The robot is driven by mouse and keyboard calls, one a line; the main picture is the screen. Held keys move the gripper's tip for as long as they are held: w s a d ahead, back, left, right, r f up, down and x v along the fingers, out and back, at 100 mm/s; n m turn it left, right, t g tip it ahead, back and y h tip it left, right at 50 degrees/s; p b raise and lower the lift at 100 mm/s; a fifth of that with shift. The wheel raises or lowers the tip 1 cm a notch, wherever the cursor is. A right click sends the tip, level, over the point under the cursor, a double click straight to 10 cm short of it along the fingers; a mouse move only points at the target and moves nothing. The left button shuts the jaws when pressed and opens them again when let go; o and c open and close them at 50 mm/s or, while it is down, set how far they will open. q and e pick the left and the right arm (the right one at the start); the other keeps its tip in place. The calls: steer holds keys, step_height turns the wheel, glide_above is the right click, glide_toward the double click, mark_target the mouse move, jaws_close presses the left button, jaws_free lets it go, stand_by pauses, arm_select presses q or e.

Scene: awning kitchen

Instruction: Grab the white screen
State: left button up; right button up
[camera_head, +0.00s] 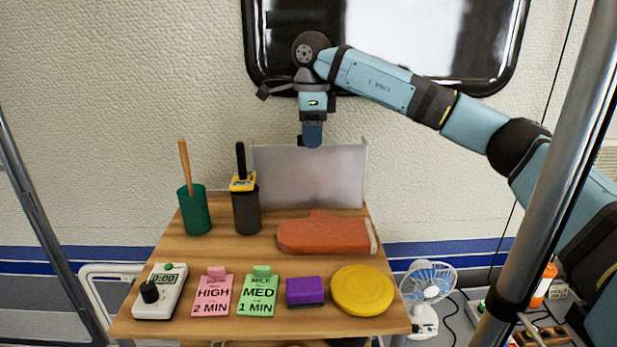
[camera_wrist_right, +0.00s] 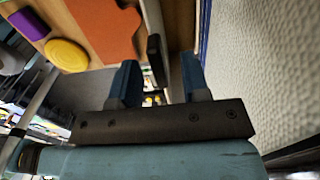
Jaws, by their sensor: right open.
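The white screen (camera_head: 310,178) is a thin pale upright panel at the back edge of the wooden table, with short side flaps. My right gripper (camera_head: 312,138) points down at the middle of its top edge, with the fingertips at about that edge. In the right wrist view the jaws (camera_wrist_right: 160,80) are apart, and the screen seems to show edge-on between them. I cannot tell whether either finger touches it. My left gripper is out of view.
On the table (camera_head: 210,255) stand a green cup (camera_head: 195,212), a dark cup (camera_head: 246,213), an orange mitt (camera_head: 320,234), a timer (camera_head: 160,292), two cards, a purple sponge (camera_head: 305,289) and a yellow disc (camera_head: 362,290). The wall is close behind the screen.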

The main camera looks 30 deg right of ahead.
steer(key=shift+f, duration=0.6)
jaws_close()
steer(key=shift+r, duration=0.2)
